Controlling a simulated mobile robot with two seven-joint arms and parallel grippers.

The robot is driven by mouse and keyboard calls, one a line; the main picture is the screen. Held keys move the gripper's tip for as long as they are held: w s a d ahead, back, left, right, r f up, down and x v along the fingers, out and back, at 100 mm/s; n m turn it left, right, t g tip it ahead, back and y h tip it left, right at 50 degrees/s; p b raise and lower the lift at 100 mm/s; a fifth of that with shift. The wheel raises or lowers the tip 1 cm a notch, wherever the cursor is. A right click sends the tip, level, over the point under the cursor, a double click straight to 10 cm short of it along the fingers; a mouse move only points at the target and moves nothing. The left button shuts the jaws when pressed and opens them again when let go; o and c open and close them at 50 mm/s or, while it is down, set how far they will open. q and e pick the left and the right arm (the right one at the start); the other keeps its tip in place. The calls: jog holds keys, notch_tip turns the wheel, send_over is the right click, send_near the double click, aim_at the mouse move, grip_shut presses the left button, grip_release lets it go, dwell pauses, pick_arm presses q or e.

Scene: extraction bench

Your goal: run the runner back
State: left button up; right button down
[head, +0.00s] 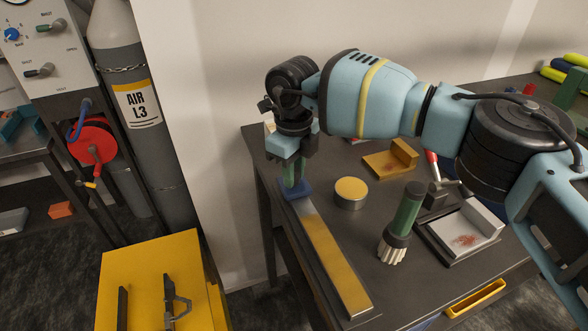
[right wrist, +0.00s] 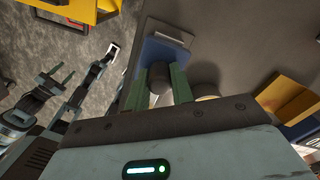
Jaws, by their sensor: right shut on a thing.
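The runner is a blue block (head: 298,188) at the far end of a long rail (head: 335,262) with a yellow and bare-metal top. My right gripper (head: 294,172) points down at the runner, its green fingers shut on it. In the right wrist view the fingers (right wrist: 166,88) reach to the blue runner (right wrist: 163,52), a pale end plate just beyond it. The exact contact is partly hidden by the fingers. My left gripper (right wrist: 58,75) shows small in the right wrist view, its fingers apart and empty, away from the bench.
Right of the rail stand a round yellow-topped tin (head: 350,192), a dark green-handled brush (head: 405,215) and a tray with reddish crumbs (head: 470,232). A yellow block (head: 392,160) lies behind. A yellow cart (head: 140,265) stands left, with floor between it and the bench.

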jog(key=shift+w+r, duration=0.15)
jog(key=shift+r, duration=0.05)
jog(key=c, duration=1.5)
grip_release()
jog(key=shift+a, duration=0.1)
jog(key=o, duration=0.3)
jog(key=shift+w+f, duration=0.15)
jog(key=shift+r, duration=3.95)
jog(key=shift+f, duration=0.1)
